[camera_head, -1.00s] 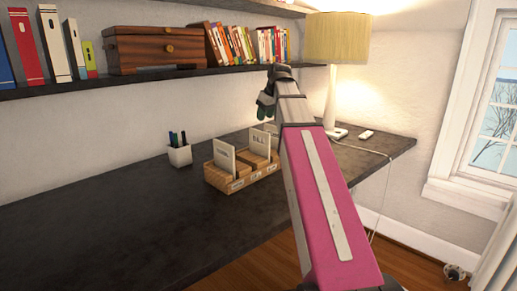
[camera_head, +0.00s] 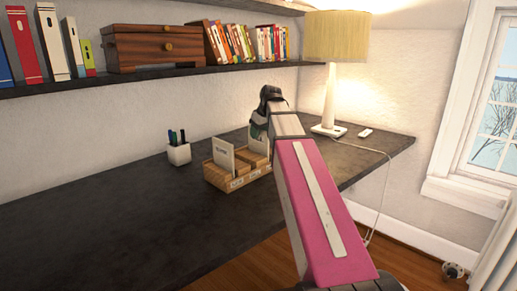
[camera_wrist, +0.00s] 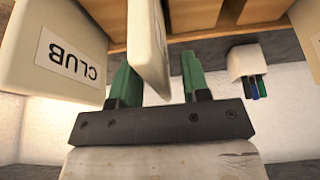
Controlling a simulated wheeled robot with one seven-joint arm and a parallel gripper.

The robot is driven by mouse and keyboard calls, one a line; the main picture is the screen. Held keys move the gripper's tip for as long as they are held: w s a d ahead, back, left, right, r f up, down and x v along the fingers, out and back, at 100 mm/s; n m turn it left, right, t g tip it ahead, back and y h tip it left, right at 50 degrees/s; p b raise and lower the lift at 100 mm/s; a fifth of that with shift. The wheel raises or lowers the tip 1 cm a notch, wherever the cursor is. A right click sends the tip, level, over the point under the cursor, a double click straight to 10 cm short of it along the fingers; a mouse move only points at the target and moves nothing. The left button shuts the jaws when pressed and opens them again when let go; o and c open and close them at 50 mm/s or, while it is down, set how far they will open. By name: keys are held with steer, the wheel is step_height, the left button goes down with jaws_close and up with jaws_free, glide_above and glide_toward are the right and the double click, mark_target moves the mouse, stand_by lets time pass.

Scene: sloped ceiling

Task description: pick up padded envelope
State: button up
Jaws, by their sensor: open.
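The wooden organizer (camera_head: 232,178) stands on the dark desk with pale upright pieces in its slots; its wood also shows at the top of the wrist view (camera_wrist: 205,14). My gripper (camera_head: 257,128) is over its right part, partly hidden by my arm. In the wrist view my gripper (camera_wrist: 158,75) is open, its green fingers on either side of a thin pale upright piece (camera_wrist: 151,45), which may be the padded envelope. I cannot tell whether they touch it. A pale piece labelled CLUB (camera_wrist: 62,52) stands left of the fingers. Another labelled piece (camera_head: 223,156) stands at the organizer's left.
A white pen cup (camera_head: 179,154) stands left of the organizer. A lamp (camera_head: 330,98) stands at the desk's right back. A shelf (camera_head: 150,77) with books and a wooden box (camera_head: 146,47) hangs above. The desk's left part (camera_head: 90,225) is clear.

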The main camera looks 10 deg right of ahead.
steer(key=shift+f, duration=0.25)
stand_by(0.6)
jaws_close()
